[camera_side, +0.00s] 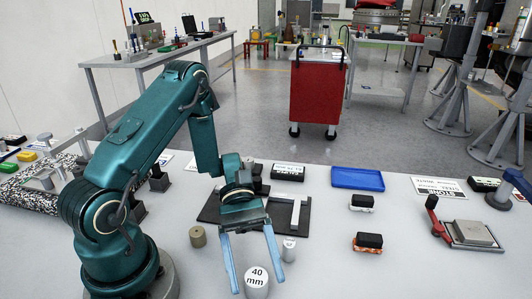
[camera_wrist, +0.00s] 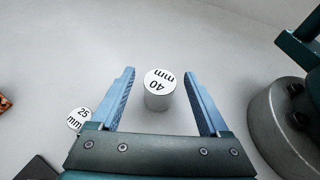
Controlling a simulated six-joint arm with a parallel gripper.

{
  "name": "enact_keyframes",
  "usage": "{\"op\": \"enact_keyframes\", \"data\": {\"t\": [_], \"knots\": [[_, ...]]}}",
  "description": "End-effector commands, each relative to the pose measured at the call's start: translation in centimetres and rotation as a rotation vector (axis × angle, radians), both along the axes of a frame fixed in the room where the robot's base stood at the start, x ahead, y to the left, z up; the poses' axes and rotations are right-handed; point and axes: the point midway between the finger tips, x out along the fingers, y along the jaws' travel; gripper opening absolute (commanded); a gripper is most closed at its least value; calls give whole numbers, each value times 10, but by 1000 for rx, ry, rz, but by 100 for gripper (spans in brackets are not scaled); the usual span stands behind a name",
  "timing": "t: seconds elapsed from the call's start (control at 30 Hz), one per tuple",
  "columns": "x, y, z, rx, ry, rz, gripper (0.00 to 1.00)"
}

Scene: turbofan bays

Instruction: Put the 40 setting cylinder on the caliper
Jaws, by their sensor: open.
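The 40 setting cylinder (camera_side: 257,284) is a pale, short cylinder marked "40 mm" on top. It stands upright on the white bench near the front edge, and in the wrist view (camera_wrist: 159,98) it lies between the fingers with gaps on both sides. My gripper (camera_side: 256,281) is open and empty, its blue fingers pointing down around the cylinder; both fingers also show in the wrist view (camera_wrist: 159,72). What looks like the caliper, a silver L-shaped piece (camera_side: 301,209), lies on a dark mat (camera_side: 210,212) behind my gripper, partly hidden by it.
A smaller cylinder marked 25 mm (camera_side: 289,249) stands close to the right finger in the side view. A brass-coloured cylinder (camera_side: 198,237) stands to the left. A blue tray (camera_side: 358,179), black-topped blocks (camera_side: 368,241) and a red-handled device (camera_side: 472,233) are to the right.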

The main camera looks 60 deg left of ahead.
Motion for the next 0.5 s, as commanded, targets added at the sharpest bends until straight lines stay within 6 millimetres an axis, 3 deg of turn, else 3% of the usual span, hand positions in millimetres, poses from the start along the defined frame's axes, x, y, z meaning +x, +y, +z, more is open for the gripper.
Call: {"op": "enact_keyframes", "data": {"t": [0.23, 0.5], "knots": [[15, 47, 19, 5, -3, 3, 79], [22, 68, 29, 2, 1, -1, 79]]}}
